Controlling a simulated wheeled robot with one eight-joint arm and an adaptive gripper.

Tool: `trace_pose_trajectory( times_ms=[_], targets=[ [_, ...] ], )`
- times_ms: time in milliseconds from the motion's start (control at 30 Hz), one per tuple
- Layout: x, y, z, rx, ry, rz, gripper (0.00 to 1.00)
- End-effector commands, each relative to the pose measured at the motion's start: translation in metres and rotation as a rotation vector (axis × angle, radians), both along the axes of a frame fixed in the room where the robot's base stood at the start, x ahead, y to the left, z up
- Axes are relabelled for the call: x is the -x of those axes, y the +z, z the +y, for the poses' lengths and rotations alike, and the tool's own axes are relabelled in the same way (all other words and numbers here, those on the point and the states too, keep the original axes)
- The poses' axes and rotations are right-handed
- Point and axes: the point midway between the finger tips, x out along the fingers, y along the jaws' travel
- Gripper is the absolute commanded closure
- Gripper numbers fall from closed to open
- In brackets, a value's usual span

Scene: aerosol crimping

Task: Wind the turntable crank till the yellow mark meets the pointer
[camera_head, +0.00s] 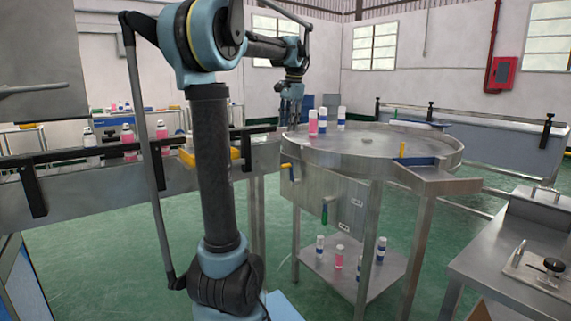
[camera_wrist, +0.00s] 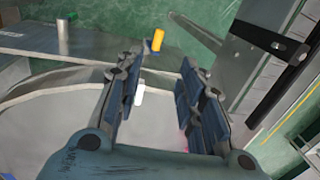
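The round steel turntable (camera_head: 362,148) stands right of my arm; part of it shows at lower left in the wrist view (camera_wrist: 50,130). A yellow knob (camera_head: 285,165) sticks out at the left below the rim. A green-ended handle (camera_head: 325,211) is on the cabinet front; I cannot tell which is the crank. The wrist view shows a yellow cylinder (camera_wrist: 158,40) beyond my fingertips. My gripper (camera_head: 290,118) is open and empty, above the turntable's left edge. I cannot make out the pointer.
Several bottles (camera_head: 323,121) stand on the turntable's far left side. More stand on the lower shelf (camera_head: 345,280). A conveyor with a black rail (camera_head: 110,150) runs in from the left. A steel bench (camera_head: 510,255) is at right. Green floor lies open between.

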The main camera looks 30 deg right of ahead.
Motion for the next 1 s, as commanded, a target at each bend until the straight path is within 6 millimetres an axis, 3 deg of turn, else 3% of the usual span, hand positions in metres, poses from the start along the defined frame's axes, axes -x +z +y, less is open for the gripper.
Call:
trace_pose_trajectory(
  times_ms=[100,267,1000],
  targets=[
    [0.001,0.001,-0.011,-0.004,-0.024,-0.001,0.65],
    [-0.001,-0.011,-0.011,-0.005,-0.026,-0.001,0.65],
    [-0.022,-0.134,-0.009,-0.005,-0.024,-0.001,0.65]
  ],
)
